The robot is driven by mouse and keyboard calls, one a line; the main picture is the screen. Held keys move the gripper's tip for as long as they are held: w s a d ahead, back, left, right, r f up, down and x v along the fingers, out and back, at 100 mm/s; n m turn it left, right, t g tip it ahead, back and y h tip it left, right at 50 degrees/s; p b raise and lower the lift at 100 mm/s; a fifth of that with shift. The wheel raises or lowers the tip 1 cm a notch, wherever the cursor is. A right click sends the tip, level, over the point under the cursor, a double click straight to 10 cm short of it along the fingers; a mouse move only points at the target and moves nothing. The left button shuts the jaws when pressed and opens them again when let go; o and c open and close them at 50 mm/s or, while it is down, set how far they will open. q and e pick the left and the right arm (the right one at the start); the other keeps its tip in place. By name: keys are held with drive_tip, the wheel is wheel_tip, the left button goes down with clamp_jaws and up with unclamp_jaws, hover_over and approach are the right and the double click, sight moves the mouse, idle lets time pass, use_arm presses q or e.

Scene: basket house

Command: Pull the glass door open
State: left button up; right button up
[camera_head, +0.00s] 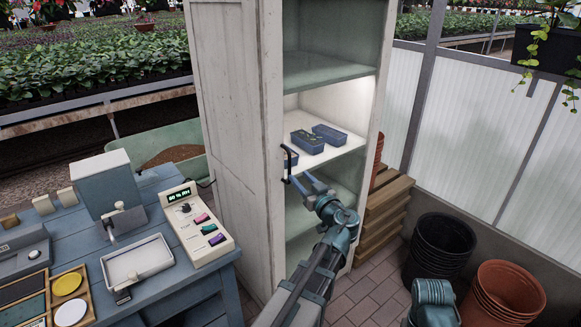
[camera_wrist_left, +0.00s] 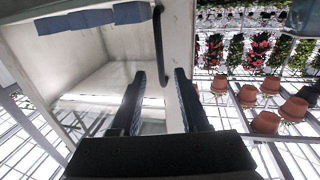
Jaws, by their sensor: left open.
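The tall white cabinet (camera_head: 228,90) stands in the middle of the head view. Its glass door (camera_head: 325,90) looks shut across the front, and lit shelves show through it. A black bar handle (camera_head: 288,163) sits on the door's left edge; it also shows in the left wrist view (camera_wrist_left: 159,45). My left gripper (camera_head: 303,182) is open in front of the door, beside the handle's lower part. In the left wrist view, the handle's end lies between the fingertips (camera_wrist_left: 157,80); I cannot tell whether they touch it. My right gripper is out of view.
Blue trays (camera_head: 308,141) rest on a cabinet shelf. A blue workbench (camera_head: 205,291) with a label device (camera_head: 197,222) stands to the left. Stacked wooden crates (camera_head: 385,210), black pots (camera_head: 440,248) and terracotta pots (camera_head: 505,292) stand right of the cabinet. Some brick floor is clear in front.

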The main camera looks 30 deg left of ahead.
sight(290, 167)
use_arm(q)
drive_tip(key=x, duration=0.8)
drive_tip(key=shift+w+a, duration=0.1)
drive_tip(key=shift+c, duration=0.2)
clamp_jaws()
idle(1.1)
